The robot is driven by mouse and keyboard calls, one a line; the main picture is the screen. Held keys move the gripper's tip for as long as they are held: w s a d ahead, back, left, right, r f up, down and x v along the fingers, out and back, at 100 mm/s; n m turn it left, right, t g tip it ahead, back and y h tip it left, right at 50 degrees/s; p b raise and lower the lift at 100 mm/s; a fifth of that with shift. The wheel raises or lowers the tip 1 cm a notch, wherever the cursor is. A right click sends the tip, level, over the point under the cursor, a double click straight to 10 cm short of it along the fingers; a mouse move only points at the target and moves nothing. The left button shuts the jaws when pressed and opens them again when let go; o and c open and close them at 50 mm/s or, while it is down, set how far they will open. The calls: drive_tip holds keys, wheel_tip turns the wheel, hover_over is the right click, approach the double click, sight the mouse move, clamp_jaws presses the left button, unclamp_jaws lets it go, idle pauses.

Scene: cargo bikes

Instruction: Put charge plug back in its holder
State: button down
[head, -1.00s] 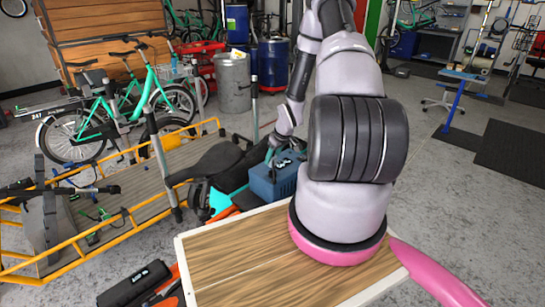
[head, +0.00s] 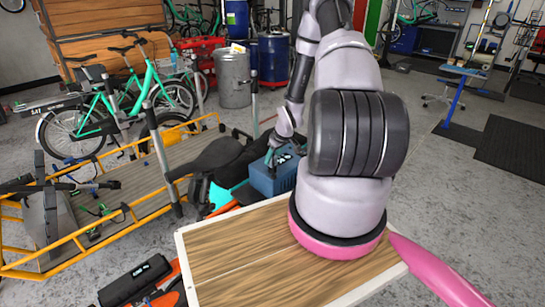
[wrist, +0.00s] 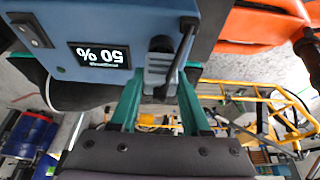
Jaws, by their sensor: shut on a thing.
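The blue charger box (head: 270,181) stands just beyond the wooden board in the head view. In the head view my gripper (head: 283,150) is small at the box's top.
A wooden board with a white rim (head: 182,262) lies in front. A yellow-framed cargo bike (head: 100,232) with a black saddle is at left. Orange parts (wrist: 262,24) sit beside the box.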

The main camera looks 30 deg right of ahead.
drive_tip(key=shift+f, duration=0.2)
drive_tip(key=shift+c, duration=1.4)
unclamp_jaws()
drive_tip(key=v, duration=1)
drive_tip(key=shift+r, duration=0.4)
drive_tip(key=shift+s, duration=0.1)
